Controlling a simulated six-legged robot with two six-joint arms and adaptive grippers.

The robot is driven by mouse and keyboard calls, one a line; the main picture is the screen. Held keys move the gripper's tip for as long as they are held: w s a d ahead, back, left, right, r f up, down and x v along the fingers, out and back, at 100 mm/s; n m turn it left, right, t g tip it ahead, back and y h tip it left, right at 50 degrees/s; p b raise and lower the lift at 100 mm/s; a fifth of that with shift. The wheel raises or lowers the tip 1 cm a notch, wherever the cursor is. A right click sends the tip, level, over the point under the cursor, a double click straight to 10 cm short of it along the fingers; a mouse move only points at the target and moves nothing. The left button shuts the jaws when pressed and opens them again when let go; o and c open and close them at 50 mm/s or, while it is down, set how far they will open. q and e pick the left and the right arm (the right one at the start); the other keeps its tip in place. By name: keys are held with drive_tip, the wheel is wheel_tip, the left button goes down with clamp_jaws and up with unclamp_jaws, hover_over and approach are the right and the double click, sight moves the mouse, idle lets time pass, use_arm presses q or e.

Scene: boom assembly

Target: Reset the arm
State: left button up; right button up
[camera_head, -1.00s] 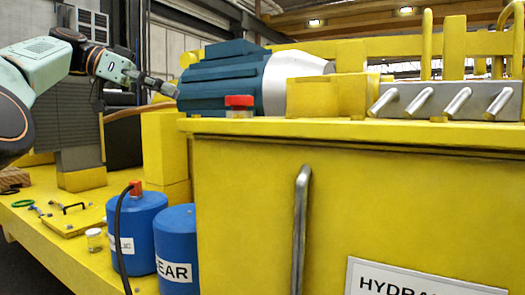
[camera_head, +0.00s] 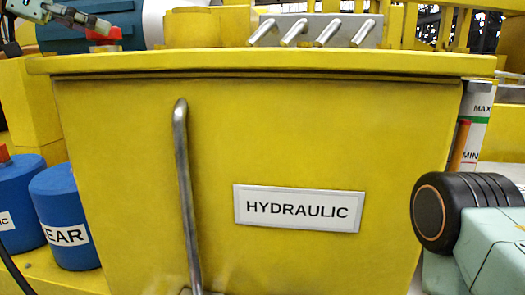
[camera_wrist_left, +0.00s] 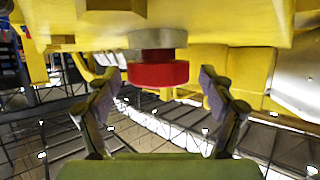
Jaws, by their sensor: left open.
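My left gripper (camera_head: 97,22) shows at the top left of the head view, above and close to a red cap (camera_head: 104,34) on the yellow tank's top. In the left wrist view the gripper (camera_wrist_left: 160,95) is open, with its fingers spread to either side of the red cap (camera_wrist_left: 158,74). The cap sits on a pale round neck (camera_wrist_left: 157,39), and I see no finger touching it. That picture looks turned upside down. Part of my right arm (camera_head: 490,235) shows at the right, but its gripper is out of view.
The yellow tank (camera_head: 330,130) bears a "HYDRAULIC" label (camera_head: 298,208) and a metal handle (camera_head: 182,180). Several metal levers (camera_head: 328,32) stand on top, and a blue motor (camera_head: 70,38) lies behind the cap. Blue drums (camera_head: 62,200) stand left. A MAX/MIN gauge (camera_head: 470,125) is at right.

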use_arm(q)
drive_tip(key=shift+s+a+r, duration=0.1)
drive_tip(key=shift+s, duration=0.1)
drive_tip(key=shift+s+a+r, duration=0.2)
drive_tip(key=shift+s+a, duration=0.05)
drive_tip(key=shift+a, duration=0.2)
drive_tip(key=s+a, duration=0.8)
drive_tip(key=a, duration=0.3)
drive_tip(key=w+d, duration=0.3)
drive_tip(key=d, duration=0.1)
drive_tip(key=w+d, duration=0.2)
drive_tip(key=d, duration=0.2)
drive_tip(key=w+d, duration=0.3)
drive_tip(key=d, duration=0.1)
drive_tip(key=shift+w+f, duration=0.25)
drive_tip(key=shift+w, duration=0.1)
drive_tip(key=shift+d+n, duration=0.15)
drive_tip(key=shift+n, duration=0.15)
drive_tip(key=shift+s+t, duration=0.1)
drive_tip(key=shift+t, duration=0.4)
drive_tip(key=shift+n+t+y, duration=0.4)
drive_tip(key=shift+n+y, duration=0.2)
